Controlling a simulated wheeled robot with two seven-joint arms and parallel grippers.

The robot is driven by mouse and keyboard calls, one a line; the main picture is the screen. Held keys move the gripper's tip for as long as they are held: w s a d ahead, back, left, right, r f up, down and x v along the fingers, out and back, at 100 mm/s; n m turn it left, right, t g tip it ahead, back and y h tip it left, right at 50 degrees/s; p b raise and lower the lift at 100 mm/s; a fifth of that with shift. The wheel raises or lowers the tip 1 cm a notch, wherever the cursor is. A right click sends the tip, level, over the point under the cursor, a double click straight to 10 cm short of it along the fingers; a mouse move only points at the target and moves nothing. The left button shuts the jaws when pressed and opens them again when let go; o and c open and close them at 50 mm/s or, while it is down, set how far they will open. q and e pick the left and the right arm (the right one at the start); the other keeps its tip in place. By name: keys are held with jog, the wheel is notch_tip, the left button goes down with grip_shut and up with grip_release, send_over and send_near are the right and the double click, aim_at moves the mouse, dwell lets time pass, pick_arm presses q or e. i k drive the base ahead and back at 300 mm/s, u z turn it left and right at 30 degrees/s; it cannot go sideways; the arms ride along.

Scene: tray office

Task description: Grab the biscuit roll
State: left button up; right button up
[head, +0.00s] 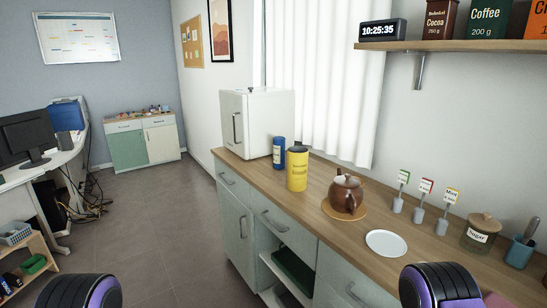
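A slim blue cylinder with lettering (279,155) stands upright on the wooden counter, against the white box-shaped appliance. A thicker yellow cylinder with a dark top (297,171) stands just in front of it and to the right. The lettering is too small to read, so I cannot tell for sure which, if either, is the biscuit roll. Only purple and black parts of my two arms show, at the bottom left and bottom right. Neither gripper is in view, and nothing on the counter is being touched.
A brown teapot (346,194) stands on a round wooden mat. A white saucer (386,243) lies in front, with label holders, a sugar jar (481,232) and a blue-grey cup (519,252) to the right. The white appliance (258,121) stands at the counter's far end. Floor on the left is open.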

aim_at(279, 141)
jog(key=u, duration=1.1)
jog(key=i, duration=1.7)
jog(key=z, duration=1.55)
